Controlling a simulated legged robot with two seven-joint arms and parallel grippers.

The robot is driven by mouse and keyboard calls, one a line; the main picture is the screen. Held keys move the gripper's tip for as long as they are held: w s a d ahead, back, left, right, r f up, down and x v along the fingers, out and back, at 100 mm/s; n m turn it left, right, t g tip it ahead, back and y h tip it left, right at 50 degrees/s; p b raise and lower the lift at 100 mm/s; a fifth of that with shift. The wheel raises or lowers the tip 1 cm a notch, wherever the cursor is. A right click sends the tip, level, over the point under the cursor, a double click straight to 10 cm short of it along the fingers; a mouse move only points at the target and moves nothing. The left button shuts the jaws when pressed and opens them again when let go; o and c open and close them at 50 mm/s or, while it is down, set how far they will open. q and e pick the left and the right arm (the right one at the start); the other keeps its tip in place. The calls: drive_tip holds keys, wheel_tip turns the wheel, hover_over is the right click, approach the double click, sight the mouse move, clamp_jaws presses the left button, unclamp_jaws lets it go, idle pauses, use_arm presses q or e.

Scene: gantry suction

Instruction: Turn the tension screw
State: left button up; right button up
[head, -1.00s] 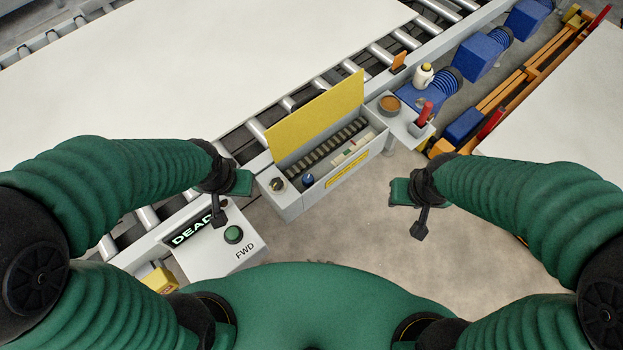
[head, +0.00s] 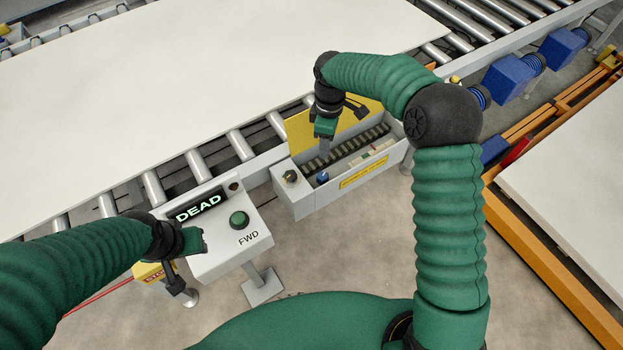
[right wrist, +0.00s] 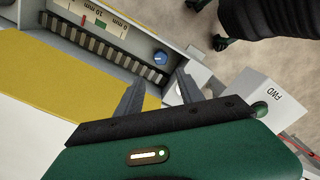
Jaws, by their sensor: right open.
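The blue knob of the tension screw (head: 322,177) sits inside the left end of the grey open box (head: 294,204) on the conveyor side. It also shows in the right wrist view (right wrist: 160,57), just beyond the gap between the fingertips. My right gripper (head: 324,155) hangs over the box, above and close to the blue knob. Its two fingers (right wrist: 160,80) are apart with nothing between them, and I see no contact with the knob. My left gripper (head: 195,241) is beside the control panel; its fingers cannot be made out.
The control panel (head: 228,252) with a DEAD display and a green FWD button (head: 239,219) stands left of the box. The yellow lid (head: 300,133) stands open behind it. A scale (right wrist: 95,15) lies inside the box. A white sheet (head: 200,70) covers the rollers.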

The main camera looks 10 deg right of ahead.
hover_over(323, 176)
drive_tip(key=f, duration=1)
drive_tip(key=shift+a+f, duration=0.25)
drive_tip(key=shift+a, duration=0.1)
drive_tip(key=f, duration=0.4)
drive_tip(key=shift+w+d+f, duration=0.1)
drive_tip(key=shift+d+f, duration=0.2)
drive_tip(key=shift+f, duration=0.1)
drive_tip(key=shift+d+f, duration=0.15)
drive_tip(key=shift+f, duration=0.25)
use_arm(q)
drive_tip(key=shift+w+a+f, duration=0.1)
drive_tip(key=shift+w, duration=0.2)
drive_tip(key=shift+a, duration=0.1)
use_arm(e)
drive_tip(key=shift+r, duration=0.1)
drive_tip(key=shift+a, duration=0.25)
drive_tip(key=c, duration=0.4)
clamp_jaws()
use_arm(q)
drive_tip(key=shift+a, duration=0.1)
use_arm(e)
drive_tip(key=shift+d, duration=0.1)
drive_tip(key=shift+m, duration=0.4)
